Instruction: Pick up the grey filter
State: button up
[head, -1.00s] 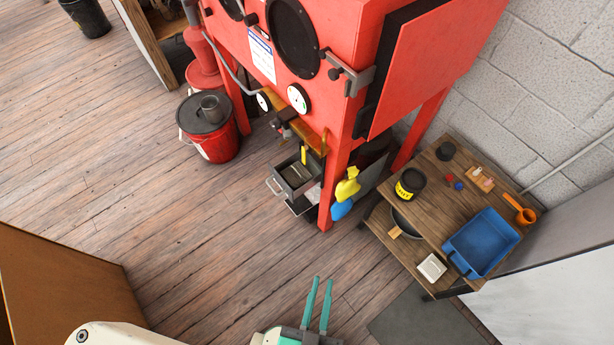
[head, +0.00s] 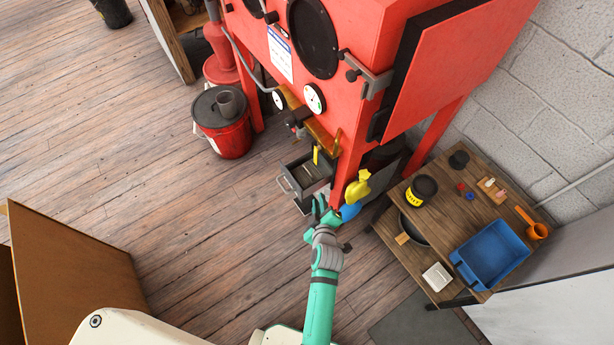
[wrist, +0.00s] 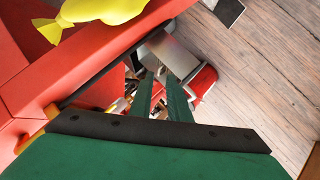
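My gripper (head: 321,207) is stretched forward beside the open grey drawer (head: 283,184) under the red cabinet. In the wrist view its two green fingers (wrist: 160,76) stand apart with nothing seen held between them. A grey cylinder (head: 228,103) stands on the dark lid of the red bucket at left, well away from my gripper; it may be the grey filter, but I cannot be sure. The drawer holds a yellow-handled item (head: 316,156) and dark things too small to make out.
The red cabinet (head: 355,140) and its leg stand close to my gripper.

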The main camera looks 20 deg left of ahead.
aim_at(308, 180)
jog(key=shift+n+g+y, duration=0.3)
jog(key=shift+n+y, duration=0.1)
jog(key=shift+n, duration=0.5)
jog(key=x, duration=0.5)
jog(key=a+r+x, duration=0.1)
jog(key=x, duration=0.4)
jog(key=a+r+x, duration=0.1)
jog(key=x, duration=0.4)
jog(key=shift+w+a+r, duration=0.1)
jog(key=shift+w+a, duration=0.1)
jog(key=shift+w, duration=0.3)
jog(key=shift+c, duration=0.6)
grip_shut()
